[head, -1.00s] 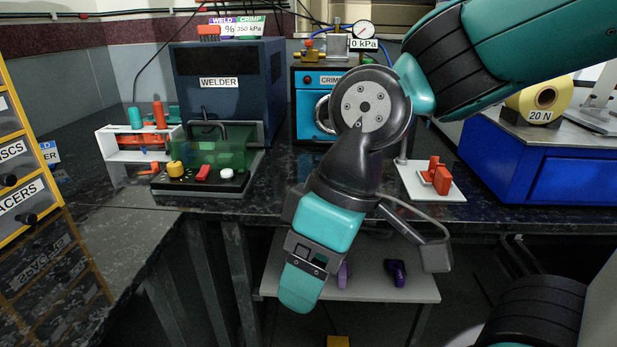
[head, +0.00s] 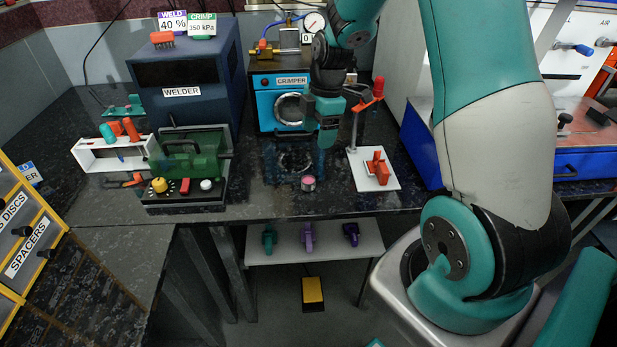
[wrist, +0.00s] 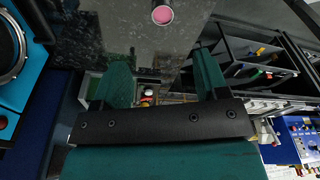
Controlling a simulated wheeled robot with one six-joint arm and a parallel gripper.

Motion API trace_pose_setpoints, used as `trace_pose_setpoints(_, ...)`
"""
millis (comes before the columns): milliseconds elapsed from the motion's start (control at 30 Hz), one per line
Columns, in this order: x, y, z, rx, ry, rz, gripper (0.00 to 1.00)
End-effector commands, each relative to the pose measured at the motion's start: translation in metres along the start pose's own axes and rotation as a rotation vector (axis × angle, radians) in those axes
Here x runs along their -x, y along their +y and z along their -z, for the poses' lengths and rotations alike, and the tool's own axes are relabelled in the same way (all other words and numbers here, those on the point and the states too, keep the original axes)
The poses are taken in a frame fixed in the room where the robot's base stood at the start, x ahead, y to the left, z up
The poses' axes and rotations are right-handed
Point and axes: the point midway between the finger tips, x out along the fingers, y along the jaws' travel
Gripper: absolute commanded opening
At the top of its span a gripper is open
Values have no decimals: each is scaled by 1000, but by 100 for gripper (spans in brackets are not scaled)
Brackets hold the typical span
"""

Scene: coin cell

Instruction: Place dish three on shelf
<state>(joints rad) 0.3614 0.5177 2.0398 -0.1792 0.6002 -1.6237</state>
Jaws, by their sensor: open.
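A small round dish or cup with a pink top (head: 308,183) stands upright on the dark bench in front of the crimper; no number on it is readable. It also shows at the top of the wrist view (wrist: 162,15). A white low shelf (head: 270,255) under the bench holds a teal, a purple and a dark purple item. A white rack (head: 90,155) stands at the bench's left; I cannot tell which one the task calls the shelf. My gripper (head: 328,138) is in front of the crimper, apart from the dish. In the wrist view its fingers (wrist: 163,78) are spread and empty.
The blue crimper (head: 268,100) stands behind my gripper. The welder (head: 185,85) and a green-covered fixture (head: 195,155) are to the left. A white stand with an orange part (head: 375,170) is close on the right. Bench around the dish is clear.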

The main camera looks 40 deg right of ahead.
Motion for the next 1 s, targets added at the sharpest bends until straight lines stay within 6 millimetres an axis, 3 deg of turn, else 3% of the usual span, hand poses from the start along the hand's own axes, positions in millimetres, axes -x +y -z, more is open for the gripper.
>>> trace_pose_setpoints(100,-30,-1,0,-1,1,6,67)
trace_pose_setpoints(300,-71,-1,1,0,1,5,67)
trace_pose_setpoints(633,-100,-2,3,0,1,2,67)
trace_pose_setpoints(867,-134,-4,6,0,1,2,67)
trace_pose_setpoints(1000,-142,-4,6,0,0,0,67)
